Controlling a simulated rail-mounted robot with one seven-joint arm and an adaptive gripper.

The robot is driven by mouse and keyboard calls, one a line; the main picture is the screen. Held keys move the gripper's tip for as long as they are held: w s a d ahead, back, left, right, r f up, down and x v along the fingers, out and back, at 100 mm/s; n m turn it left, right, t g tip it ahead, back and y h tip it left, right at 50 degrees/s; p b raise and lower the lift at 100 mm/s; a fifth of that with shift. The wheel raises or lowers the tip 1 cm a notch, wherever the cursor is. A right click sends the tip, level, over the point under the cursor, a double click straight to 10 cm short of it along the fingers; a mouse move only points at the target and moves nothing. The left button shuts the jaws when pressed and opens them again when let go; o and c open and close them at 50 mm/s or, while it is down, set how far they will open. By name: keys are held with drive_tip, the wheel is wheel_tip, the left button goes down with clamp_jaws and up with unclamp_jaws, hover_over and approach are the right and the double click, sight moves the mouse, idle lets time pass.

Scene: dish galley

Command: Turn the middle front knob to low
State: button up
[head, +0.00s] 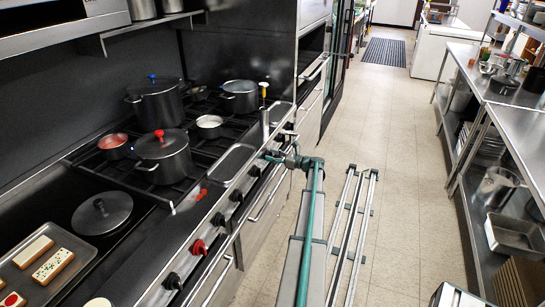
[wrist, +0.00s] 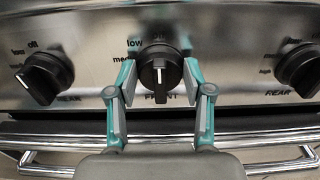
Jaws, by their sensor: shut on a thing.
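The middle front knob (wrist: 160,68) is black and sits at the centre of the wrist view, with "FRONT" printed under it and "low" at its upper left. A short white line shows upright on the lower part of its grip. My gripper (wrist: 160,80) has its two teal-and-grey fingers on either side of the knob, shut on it. In the head view my gripper (head: 273,157) is at the far part of the stove's front panel. The knob is hidden there behind my gripper.
Black "REAR" knobs flank it at left (wrist: 46,76) and right (wrist: 300,68). A bar handle (wrist: 50,168) runs below the panel. A red knob (head: 199,247) is nearer on the stove front. The aisle floor (head: 390,120) is clear beyond.

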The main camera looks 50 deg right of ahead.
drive_tip(key=shift+f+n+b, duration=0.1)
drive_tip(key=shift+n+b, duration=0.2)
drive_tip(key=shift+b, duration=0.2)
drive_tip(key=n+b, duration=0.1)
drive_tip(key=b, duration=0.1)
drive_tip(key=shift+f+n+b, duration=0.15)
drive_tip(key=shift+n+b, duration=0.15)
drive_tip(key=shift+b, duration=0.05)
drive_tip(key=n+b, duration=0.2)
drive_tip(key=b, duration=0.1)
drive_tip(key=shift+a, duration=0.1)
drive_tip(key=n+b, duration=0.3)
drive_tip(key=shift+r, duration=0.2)
drive_tip(key=o, duration=1.2)
drive_tip(key=shift+s, duration=0.15)
